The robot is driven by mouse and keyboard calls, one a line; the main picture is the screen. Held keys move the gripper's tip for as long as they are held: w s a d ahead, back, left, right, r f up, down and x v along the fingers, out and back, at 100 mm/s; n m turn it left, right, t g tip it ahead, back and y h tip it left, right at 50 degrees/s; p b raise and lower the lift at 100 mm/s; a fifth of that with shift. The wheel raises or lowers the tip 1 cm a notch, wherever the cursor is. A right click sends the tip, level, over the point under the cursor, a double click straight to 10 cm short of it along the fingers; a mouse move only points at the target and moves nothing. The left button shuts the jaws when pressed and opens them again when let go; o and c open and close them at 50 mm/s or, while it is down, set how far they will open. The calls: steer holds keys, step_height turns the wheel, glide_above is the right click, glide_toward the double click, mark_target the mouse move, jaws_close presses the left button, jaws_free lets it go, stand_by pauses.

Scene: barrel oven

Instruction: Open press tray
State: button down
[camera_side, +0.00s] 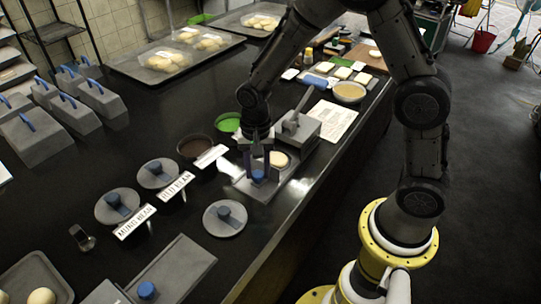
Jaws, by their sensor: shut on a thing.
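The press (303,133) is a grey block with a raised blue-tipped lever, near the table's right edge. Its flat grey press tray (267,194) extends from it toward the camera. A pale round dough piece (278,158) sits at the press end of the tray. My gripper (258,176) points down at the tray's front end, its fingers shut on the blue tray knob (258,174). The fingers partly hide the knob and the tray around it.
Dark and green bowls (228,122) and label cards (211,156) stand to the left. A paper sheet (334,119) and a bowl (349,92) lie behind the press.

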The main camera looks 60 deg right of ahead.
steer(key=shift+a+r, duration=0.15)
steer(key=shift+a, duration=0.85)
steer(key=shift+w, duration=0.1)
steer(key=c, duration=0.7)
jaws_free()
steer(key=shift+c, duration=0.2)
step_height(320, 180, up, 14)
